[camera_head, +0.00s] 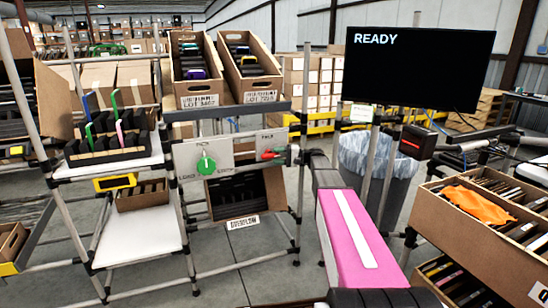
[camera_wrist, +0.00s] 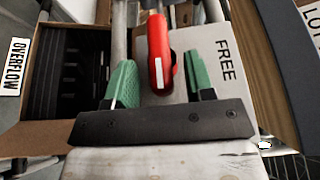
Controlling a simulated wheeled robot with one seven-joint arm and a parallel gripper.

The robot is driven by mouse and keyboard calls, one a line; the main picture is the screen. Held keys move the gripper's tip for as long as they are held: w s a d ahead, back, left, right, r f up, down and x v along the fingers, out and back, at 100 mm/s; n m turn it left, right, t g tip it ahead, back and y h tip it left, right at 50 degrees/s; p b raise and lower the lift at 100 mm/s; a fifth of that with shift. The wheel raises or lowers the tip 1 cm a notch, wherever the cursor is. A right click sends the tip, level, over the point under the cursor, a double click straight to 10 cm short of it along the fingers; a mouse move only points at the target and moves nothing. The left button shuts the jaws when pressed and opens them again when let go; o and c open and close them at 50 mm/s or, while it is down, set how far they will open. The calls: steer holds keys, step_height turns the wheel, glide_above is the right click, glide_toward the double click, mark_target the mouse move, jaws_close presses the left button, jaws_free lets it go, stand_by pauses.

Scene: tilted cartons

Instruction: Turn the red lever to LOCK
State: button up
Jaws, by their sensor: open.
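The red lever (camera_wrist: 158,40) has a white stripe and stands on a grey panel (camera_wrist: 208,88) marked FREE. No LOCK mark can be read. In the wrist view, my gripper (camera_wrist: 159,82) has its two green fingers one on each side of the lever, with a small gap on both sides. The gripper is open, and the lever sits between the fingers without visible contact. In the head view, the lever (camera_head: 267,155) shows small at the right end of the panel, partly covered by my gripper (camera_head: 279,153).
A green knob (camera_head: 206,164) is left of the lever. Two tilted cartons (camera_head: 200,99) sit above, and an OVERFLOW carton (camera_head: 243,220) below. The screen (camera_head: 420,69) reads READY. A carton with an orange cloth (camera_head: 477,205) stands at right.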

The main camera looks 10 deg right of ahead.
steer(key=s+d, duration=0.1)
steer(key=d, duration=0.7)
steer(key=shift+s+d, duration=0.2)
steer(key=shift+d, duration=0.15)
steer(key=s+a+f+g+h, duration=0.1)
steer(key=s+a+f+h, duration=0.3)
steer(key=s+f, duration=0.35)
steer(key=s+a+f+g+h, duration=0.1)
steer(key=s+a+f+h, duration=0.4)
steer(key=f, duration=0.3)
steer(key=s+d+f+n+h, duration=0.1)
steer(key=s+f+h, duration=0.3)
steer(key=s, duration=0.5)
steer(key=s+d+f+h, duration=0.1)
steer(key=s+f+h, duration=0.3)
steer(key=s, duration=0.5)
steer(key=shift+s+d+f+n+g+h, duration=0.3)
steer(key=shift+n+h, duration=0.1)
steer(key=shift+h, duration=0.1)
